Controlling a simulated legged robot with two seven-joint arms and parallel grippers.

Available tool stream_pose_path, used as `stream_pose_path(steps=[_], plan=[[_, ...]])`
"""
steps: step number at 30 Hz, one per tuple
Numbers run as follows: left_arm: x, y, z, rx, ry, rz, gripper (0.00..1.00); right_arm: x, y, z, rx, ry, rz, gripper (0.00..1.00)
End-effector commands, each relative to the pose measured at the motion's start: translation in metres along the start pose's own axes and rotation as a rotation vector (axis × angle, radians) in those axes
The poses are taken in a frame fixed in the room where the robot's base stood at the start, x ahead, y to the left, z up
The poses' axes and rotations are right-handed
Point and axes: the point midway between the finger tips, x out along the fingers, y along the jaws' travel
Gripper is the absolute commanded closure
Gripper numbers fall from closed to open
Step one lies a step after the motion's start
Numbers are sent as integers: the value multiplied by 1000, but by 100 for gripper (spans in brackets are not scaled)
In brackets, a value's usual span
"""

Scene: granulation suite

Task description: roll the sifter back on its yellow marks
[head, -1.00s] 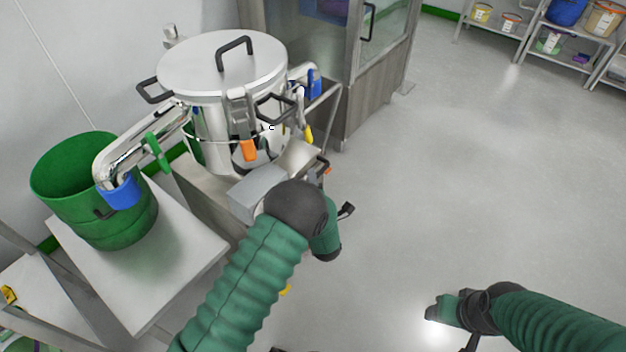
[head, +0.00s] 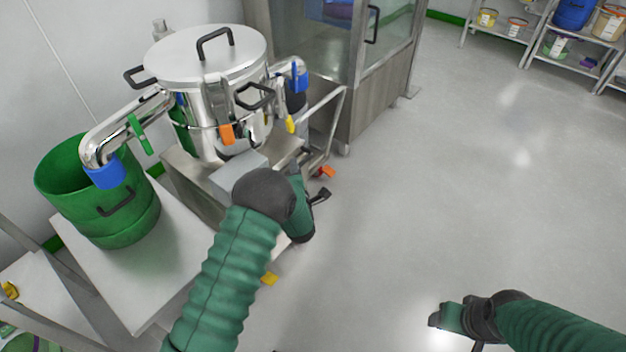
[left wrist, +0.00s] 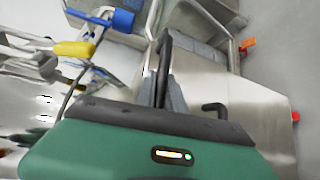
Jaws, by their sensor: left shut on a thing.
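My left gripper (left wrist: 168,92) is shut on a black handle (left wrist: 163,58) of the sifter's base; in the head view my arm hides the jaws. A small yellow patch (head: 269,279) shows low beside my left arm; I cannot tell whether it is a floor mark. My right gripper (head: 446,318) is over bare floor at lower right, its jaws unclear.
A green drum (head: 115,215) stands on a pale table (head: 180,255) at the left. A glazed steel cabinet (head: 372,90) stands behind and right of the sifter. Shelves (head: 535,40) with tubs are at the far right. The floor in the middle and right is clear.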

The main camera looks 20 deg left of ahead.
Motion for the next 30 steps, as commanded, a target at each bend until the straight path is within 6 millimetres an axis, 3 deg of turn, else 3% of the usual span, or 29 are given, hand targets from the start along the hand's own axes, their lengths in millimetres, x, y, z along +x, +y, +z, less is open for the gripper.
stream_pose_path(steps=[1, 3, 15, 22, 30], plan=[[16, 8, -23, 1, 24, 19, 100, 6, 0, 2, 0, 0, 0, 39], [29, 12, -37, 2, 23, 20, 100, 11, 0, 3, 0, 0, 0, 39], [88, 30, -98, 4, 20, 13, 100, 36, 0, 8, 0, 0, 0, 39], [106, 37, -115, 5, 17, 12, 100, 42, 0, 10, 0, 0, 0, 39], [112, 40, -120, 6, 15, 10, 100, 44, 0, 10, 0, 0, 0, 39]])
